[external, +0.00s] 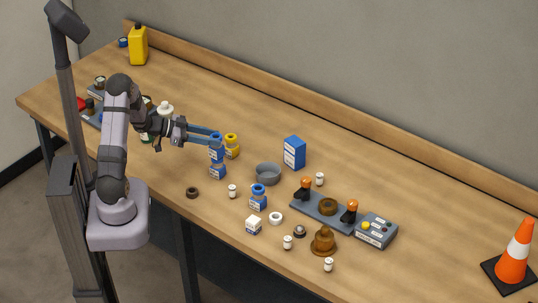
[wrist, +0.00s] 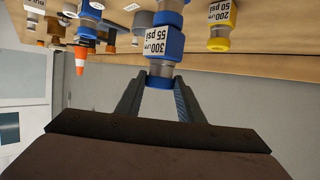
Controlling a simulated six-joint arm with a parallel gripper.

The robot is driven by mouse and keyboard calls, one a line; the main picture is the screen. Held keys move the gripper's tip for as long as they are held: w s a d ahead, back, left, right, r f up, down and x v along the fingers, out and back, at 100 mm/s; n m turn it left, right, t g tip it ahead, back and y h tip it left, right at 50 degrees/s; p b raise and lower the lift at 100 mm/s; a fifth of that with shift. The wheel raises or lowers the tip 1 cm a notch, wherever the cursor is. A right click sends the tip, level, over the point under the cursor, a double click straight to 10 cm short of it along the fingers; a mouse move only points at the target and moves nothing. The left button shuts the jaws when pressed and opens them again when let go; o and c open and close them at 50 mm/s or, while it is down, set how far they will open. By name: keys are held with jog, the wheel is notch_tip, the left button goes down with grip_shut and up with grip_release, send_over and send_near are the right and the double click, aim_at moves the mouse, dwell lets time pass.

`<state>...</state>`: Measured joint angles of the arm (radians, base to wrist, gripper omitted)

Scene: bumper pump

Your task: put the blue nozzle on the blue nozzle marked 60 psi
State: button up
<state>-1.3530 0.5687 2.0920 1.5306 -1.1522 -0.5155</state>
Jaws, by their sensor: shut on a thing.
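My gripper (external: 214,137) is shut on the top of a blue nozzle (external: 216,154). The held nozzle is upright, directly above a second blue nozzle (external: 217,173) standing on the table. The two look in line; whether they touch I cannot tell. The lower one's marking cannot be read. A third blue nozzle (external: 258,199) with a white label stands to the right, its marking also unreadable.
A yellow nozzle (external: 231,146), marked 200 and 50 psi in the wrist view (wrist: 220,25), stands close behind the held nozzle. A grey bowl (external: 268,174) and blue box (external: 294,152) stand to the right.

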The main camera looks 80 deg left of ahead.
jog(key=shift+f, duration=0.1)
jog(key=o, duration=1.2)
jog(key=shift+o, duration=0.2)
jog(key=shift+r, duration=0.2)
jog(key=b+v, duration=0.2)
jog(key=v, duration=1)
